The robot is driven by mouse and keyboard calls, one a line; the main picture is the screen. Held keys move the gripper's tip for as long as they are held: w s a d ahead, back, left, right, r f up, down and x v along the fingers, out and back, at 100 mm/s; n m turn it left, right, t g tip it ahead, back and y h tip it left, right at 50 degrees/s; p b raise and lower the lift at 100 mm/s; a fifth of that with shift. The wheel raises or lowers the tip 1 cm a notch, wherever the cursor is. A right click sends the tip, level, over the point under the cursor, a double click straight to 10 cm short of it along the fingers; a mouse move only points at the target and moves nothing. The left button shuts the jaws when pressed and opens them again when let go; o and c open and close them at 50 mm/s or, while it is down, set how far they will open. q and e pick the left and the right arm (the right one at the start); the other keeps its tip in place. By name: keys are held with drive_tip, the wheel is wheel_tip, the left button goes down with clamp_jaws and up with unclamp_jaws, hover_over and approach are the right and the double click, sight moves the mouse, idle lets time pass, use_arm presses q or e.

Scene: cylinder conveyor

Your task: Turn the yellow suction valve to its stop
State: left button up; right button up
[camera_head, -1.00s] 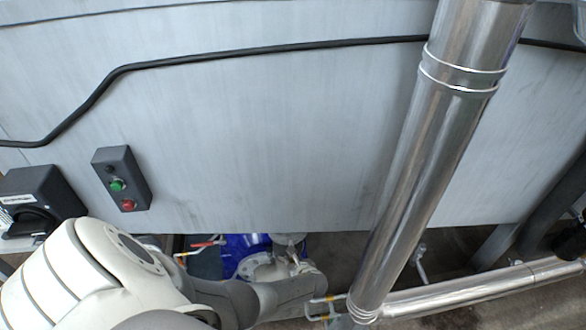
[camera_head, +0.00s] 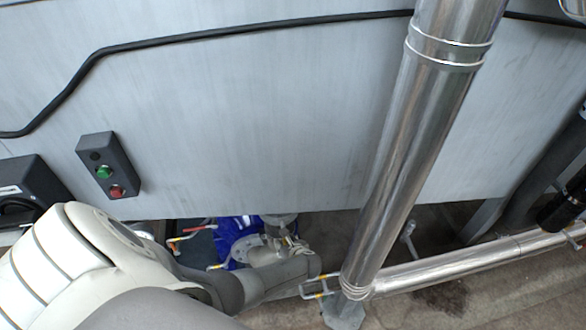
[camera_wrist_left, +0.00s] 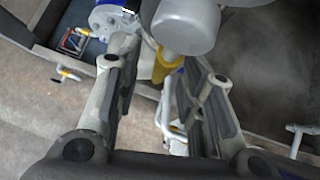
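The yellow suction valve handle (camera_wrist_left: 164,66) shows in the left wrist view, below a rounded pale grey body (camera_wrist_left: 187,25). My left gripper (camera_wrist_left: 156,58) is open, with one finger on each side of the handle in the picture. The handle's upper part is hidden by the grey body, and I cannot tell whether a finger touches it. In the head view my left arm (camera_head: 100,250) reaches in from the lower left to beside the flanged pump fitting (camera_head: 246,250). The yellow handle cannot be made out there. My right gripper is not in view.
A large metal pipe (camera_head: 420,130) slants down in front of the grey tank wall (camera_head: 270,120). A control box (camera_head: 108,165) with green and red buttons is at left. A horizontal pipe (camera_head: 450,262) runs low right. A white bracket (camera_wrist_left: 70,73) stands left of the gripper.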

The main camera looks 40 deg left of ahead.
use_arm(q)
drive_tip(key=v, duration=1)
drive_tip(key=shift+s, duration=0.2)
drive_tip(key=shift+r, duration=0.1)
drive_tip(key=s+d+f+n+g+h+b, duration=0.3)
drive_tip(key=s+f+n, duration=0.4)
drive_tip(key=s+f, duration=0.8)
drive_tip(key=s+d+f+n+h, duration=0.1)
drive_tip(key=s+f+n+h, duration=0.1)
drive_tip(key=s+f+n, duration=0.4)
drive_tip(key=s+d+f+n+h+b, duration=0.1)
drive_tip(key=s+f+n+h, duration=0.2)
drive_tip(key=s+f+n, duration=0.4)
drive_tip(key=s, duration=0.6)
drive_tip(key=shift+d+n, duration=0.3)
drive_tip(key=shift+d, duration=0.1)
drive_tip(key=shift+f, duration=0.1)
